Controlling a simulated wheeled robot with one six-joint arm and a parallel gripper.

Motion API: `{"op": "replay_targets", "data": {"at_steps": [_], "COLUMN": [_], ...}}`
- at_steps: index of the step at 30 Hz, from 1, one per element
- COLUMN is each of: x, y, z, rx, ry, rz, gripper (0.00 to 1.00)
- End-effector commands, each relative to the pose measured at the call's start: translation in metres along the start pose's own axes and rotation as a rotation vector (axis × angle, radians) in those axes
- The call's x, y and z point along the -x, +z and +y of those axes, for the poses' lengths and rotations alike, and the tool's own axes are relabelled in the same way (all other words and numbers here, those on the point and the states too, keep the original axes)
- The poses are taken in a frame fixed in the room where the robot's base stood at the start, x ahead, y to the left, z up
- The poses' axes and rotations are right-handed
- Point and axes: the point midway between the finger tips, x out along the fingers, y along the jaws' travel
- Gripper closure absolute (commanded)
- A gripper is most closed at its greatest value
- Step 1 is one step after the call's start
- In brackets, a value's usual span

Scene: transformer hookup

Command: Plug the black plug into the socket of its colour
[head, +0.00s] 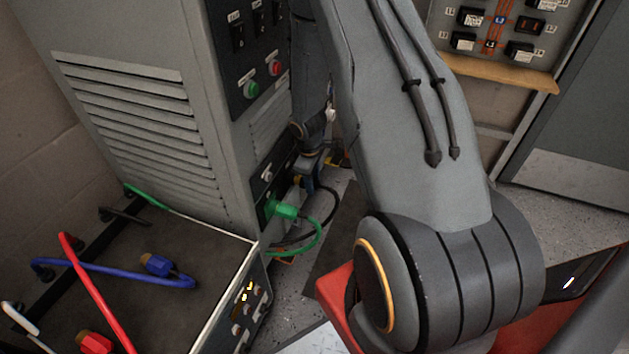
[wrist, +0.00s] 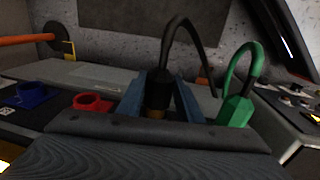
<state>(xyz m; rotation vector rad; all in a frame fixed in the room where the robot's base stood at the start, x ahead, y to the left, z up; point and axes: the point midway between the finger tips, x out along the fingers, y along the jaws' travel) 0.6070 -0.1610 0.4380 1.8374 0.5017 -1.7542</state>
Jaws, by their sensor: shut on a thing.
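The black plug (wrist: 158,90) is upright in the picture between the two blue fingers of my gripper (wrist: 160,98), which is shut on it. Its black cable (wrist: 176,35) arches up and to the right. A brass-coloured end shows just below the black body. The black socket cannot be made out; my gripper hides the panel beneath the plug, so I cannot tell whether the plug is in it. In the head view my gripper (head: 307,182) is small and partly hidden, close to the cabinet's lower socket panel (head: 268,184).
A green plug (head: 285,210) sits in the panel, right beside my gripper in the wrist view (wrist: 235,110). Red (wrist: 92,103) and blue (wrist: 32,94) sockets are empty to the left. A blue plug (head: 156,264) and a red plug (head: 95,343) lie on the dark top (head: 150,310).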

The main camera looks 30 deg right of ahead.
Motion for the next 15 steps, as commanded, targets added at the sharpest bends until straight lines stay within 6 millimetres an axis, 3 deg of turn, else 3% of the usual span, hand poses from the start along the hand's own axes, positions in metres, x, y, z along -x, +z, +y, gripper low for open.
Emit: {"op": "replay_targets", "data": {"at_steps": [15], "x": [0.0005], "y": [-0.0105], "z": [0.0005], "rx": [0.000], "ry": [0.001], "rz": [0.001], "gripper": [0.87]}}
